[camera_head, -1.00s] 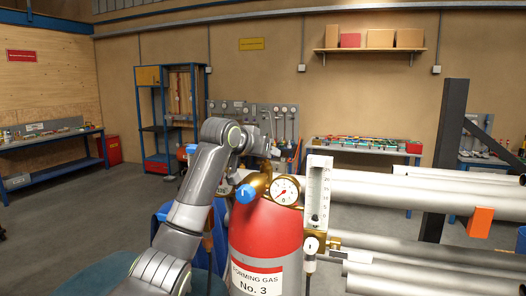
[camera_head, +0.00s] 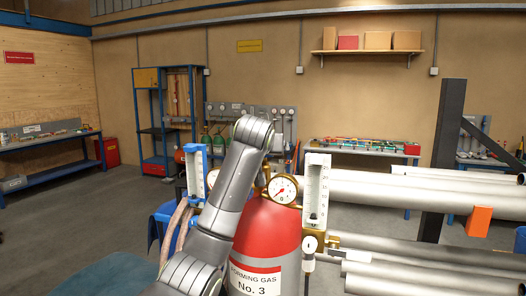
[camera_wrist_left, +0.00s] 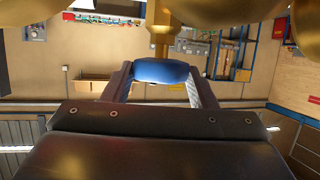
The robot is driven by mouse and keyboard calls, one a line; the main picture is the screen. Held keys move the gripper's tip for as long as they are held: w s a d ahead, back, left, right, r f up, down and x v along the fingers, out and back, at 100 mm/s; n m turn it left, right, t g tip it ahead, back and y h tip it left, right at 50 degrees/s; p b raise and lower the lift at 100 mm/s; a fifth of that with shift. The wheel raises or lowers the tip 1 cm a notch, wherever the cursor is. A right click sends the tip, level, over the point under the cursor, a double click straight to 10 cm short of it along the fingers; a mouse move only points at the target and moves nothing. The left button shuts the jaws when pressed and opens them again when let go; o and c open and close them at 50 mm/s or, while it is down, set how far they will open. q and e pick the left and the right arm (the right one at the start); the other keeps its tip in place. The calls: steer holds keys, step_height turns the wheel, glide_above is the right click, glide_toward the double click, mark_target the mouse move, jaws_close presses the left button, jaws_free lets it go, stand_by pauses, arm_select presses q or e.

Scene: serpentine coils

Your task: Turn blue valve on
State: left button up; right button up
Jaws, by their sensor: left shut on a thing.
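The blue valve knob (camera_wrist_left: 158,72) sits on a brass stem (camera_wrist_left: 160,38) in the left wrist view. My left gripper (camera_wrist_left: 161,80) has a finger on each side of the knob and is shut on it. In the head view my left arm (camera_head: 231,195) covers the knob and the gripper. The red gas cylinder (camera_head: 268,232), labelled "Forming Gas No. 3", stands beside the arm. A round brass gauge (camera_head: 282,189) and a clear flowmeter (camera_head: 317,190) are at its top right. My right gripper is not in view.
A blue flowmeter (camera_head: 197,168) with hoses (camera_head: 178,225) stands just left of my arm. Open grey floor (camera_head: 75,225) lies at the left.

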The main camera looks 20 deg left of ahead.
arm_select(q)
steer(key=o, duration=1)
steer(key=shift+s, duration=0.25)
steer(key=shift+b+v, duration=8)
steer(key=shift+v, duration=0.45)
steer(key=shift+r, duration=0.2)
